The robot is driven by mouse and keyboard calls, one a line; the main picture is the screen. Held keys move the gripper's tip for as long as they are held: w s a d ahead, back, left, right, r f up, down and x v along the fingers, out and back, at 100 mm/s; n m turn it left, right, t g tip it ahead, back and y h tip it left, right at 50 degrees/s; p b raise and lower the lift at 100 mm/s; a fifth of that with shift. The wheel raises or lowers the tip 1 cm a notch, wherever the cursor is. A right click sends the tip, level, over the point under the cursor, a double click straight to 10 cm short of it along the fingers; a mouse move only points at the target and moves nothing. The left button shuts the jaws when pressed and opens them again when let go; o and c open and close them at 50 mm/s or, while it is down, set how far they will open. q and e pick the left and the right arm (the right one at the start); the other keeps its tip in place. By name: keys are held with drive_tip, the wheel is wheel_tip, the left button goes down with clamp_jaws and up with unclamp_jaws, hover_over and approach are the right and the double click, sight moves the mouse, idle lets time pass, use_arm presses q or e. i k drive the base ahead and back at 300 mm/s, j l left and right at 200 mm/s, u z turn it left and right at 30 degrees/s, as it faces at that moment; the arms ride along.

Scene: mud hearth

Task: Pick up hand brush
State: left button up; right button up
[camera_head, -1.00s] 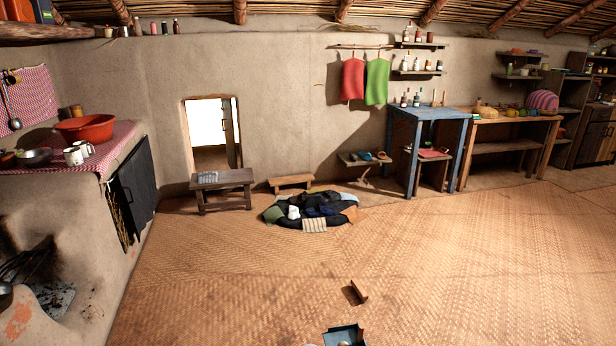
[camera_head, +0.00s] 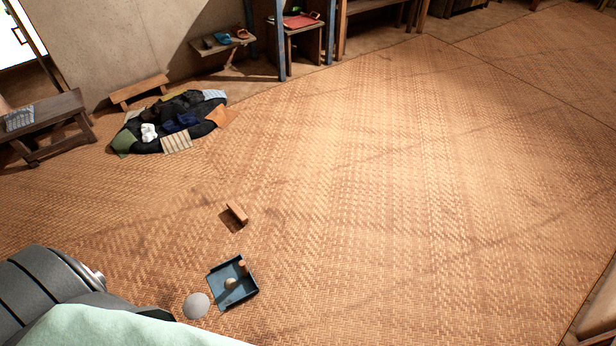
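A small brown wooden piece (camera_head: 236,213), which looks like the hand brush, lies on the woven mat floor in the left-middle of the head view. Its bristles cannot be made out. Just in front of it is a blue dustpan (camera_head: 219,291) with small pale and brown bits in it. Neither gripper shows in the head view. A grey and pale green part of my own body fills the lower left corner, close to the dustpan in the picture.
A flat grey disc (camera_head: 196,306) lies beside the dustpan. A pile of dark cloths (camera_head: 160,137) lies farther back, near a low wooden bench (camera_head: 48,109) and a small stool (camera_head: 139,90). The woven floor (camera_head: 420,190) is clear across the middle and right.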

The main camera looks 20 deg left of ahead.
sight(237, 212)
drive_tip(key=i+z, duration=0.25)
drive_tip(key=i, duration=1)
